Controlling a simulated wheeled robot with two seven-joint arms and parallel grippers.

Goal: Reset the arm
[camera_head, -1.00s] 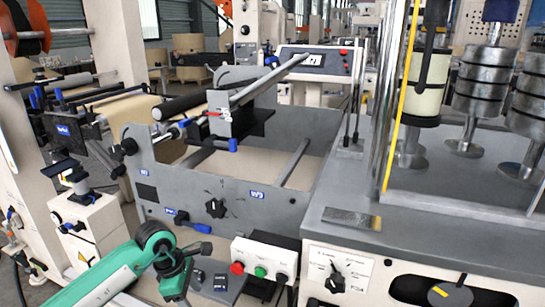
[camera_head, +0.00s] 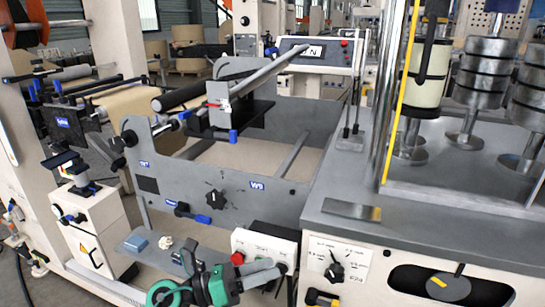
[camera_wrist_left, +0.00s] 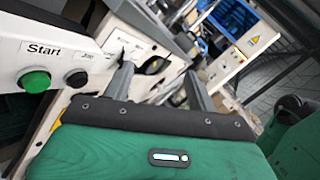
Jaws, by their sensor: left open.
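My left arm shows at the bottom of the head view as green and dark links. Its left gripper (camera_head: 284,275) points right, with grey fingers in front of a white button box (camera_head: 265,243). The fingers hide part of the box's front. The red button (camera_head: 238,258) shows to their left. In the left wrist view the two grey fingers of the left gripper (camera_wrist_left: 158,78) stand apart with nothing between them. A green button (camera_wrist_left: 34,82) under the label "Start" and a black button (camera_wrist_left: 77,78) are left of the fingers. Contact with the box cannot be told. My right gripper is not in view.
A grey machine frame (camera_head: 262,205) with a roller stands behind the box. A cabinet with a grey top (camera_head: 440,228) and a dial (camera_head: 334,272) is close on the right. A small shelf left of the arm holds a blue block (camera_head: 136,243) and a whitish piece (camera_head: 165,243).

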